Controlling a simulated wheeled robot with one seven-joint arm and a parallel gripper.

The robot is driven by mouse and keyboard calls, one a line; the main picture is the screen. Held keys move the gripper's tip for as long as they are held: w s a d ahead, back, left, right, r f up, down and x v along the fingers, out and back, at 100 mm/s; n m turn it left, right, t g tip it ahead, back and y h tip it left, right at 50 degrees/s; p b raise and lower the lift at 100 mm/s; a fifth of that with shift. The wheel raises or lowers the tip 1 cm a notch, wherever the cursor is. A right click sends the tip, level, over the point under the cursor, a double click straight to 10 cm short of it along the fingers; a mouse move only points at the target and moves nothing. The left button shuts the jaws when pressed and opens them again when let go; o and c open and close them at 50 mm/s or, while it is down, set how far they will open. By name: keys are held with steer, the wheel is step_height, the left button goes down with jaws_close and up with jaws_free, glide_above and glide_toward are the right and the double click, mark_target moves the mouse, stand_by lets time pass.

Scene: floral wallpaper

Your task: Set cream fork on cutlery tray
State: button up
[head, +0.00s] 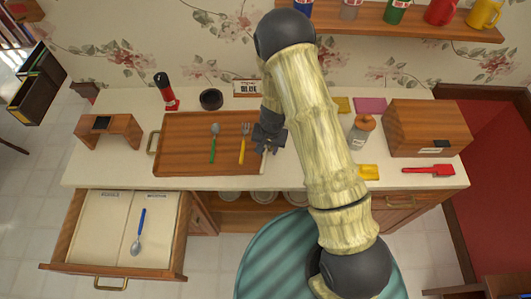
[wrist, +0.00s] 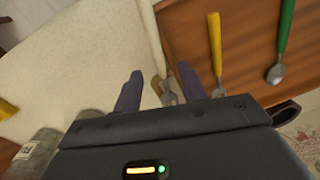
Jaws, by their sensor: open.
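The cutlery tray (head: 180,165) is a brown wooden tray lying on the counter. The cream fork (wrist: 153,35) lies along the tray's edge in the wrist view, its metal head between my fingers. I cannot tell whether it rests on the rim or just beside it. In the head view a bit of its cream handle (head: 263,166) shows at the tray's right edge; the rest is hidden by my gripper. My gripper (head: 268,145) is open and low over that edge; its two fingers also show in the wrist view (wrist: 160,85), apart from each other.
On the tray lie a yellow fork (head: 242,150) and a green spoon (head: 212,148). An open drawer (head: 125,235) holds a blue spoon (head: 138,232).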

steer(key=shift+a+f, duration=0.1)
steer(key=shift+f, duration=0.85)
steer(key=shift+c, duration=0.2)
jaws_close()
